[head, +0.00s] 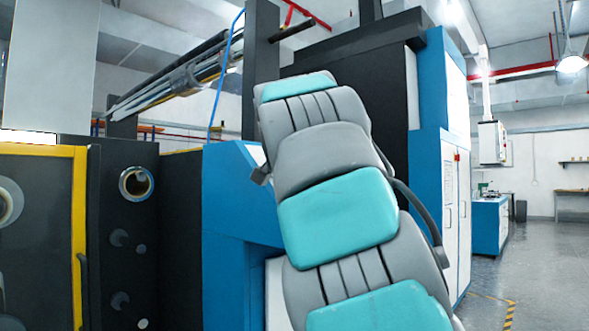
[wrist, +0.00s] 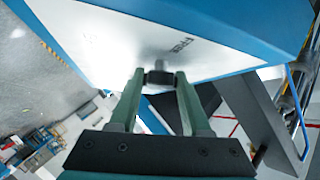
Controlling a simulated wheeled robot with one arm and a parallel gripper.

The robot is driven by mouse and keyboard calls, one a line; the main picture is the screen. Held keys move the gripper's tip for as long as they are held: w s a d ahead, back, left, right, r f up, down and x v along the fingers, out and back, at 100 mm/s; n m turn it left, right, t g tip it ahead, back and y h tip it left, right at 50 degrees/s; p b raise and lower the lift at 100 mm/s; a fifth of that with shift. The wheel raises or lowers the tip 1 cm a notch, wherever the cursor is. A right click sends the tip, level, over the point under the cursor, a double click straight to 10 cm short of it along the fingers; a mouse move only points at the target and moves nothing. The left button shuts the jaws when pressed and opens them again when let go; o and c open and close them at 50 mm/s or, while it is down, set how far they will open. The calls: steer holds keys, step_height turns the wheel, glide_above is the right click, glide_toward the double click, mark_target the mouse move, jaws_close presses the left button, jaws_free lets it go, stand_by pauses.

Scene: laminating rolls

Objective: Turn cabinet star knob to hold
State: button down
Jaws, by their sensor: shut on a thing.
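The star knob (wrist: 160,78) is a small dark knob on a short grey stem in the wrist view. It stands out from the white sloping panel (wrist: 130,45) of a blue cabinet. My gripper (wrist: 159,80) has its two green fingers closed on the knob from both sides. Dark lettering is printed on the panel beside the knob; it is small and hard to read. In the head view the knob and my gripper cannot be made out; my grey and turquoise arm rises in front of the blue cabinet (head: 226,190).
Dark machine panels with rollers and a yellow frame (head: 79,230) stand at the left of the head view. A tall blue and white cabinet (head: 455,200) stands behind my arm. Open grey floor (head: 540,270) lies at the right.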

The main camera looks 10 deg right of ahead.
stand_by(0.4)
steer(key=shift+c, duration=1.8)
jaws_free()
steer(key=v, duration=0.7)
steer(key=shift+s+b, duration=0.35)
steer(key=shift+s, duration=0.05)
steer(key=shift+r, duration=0.1)
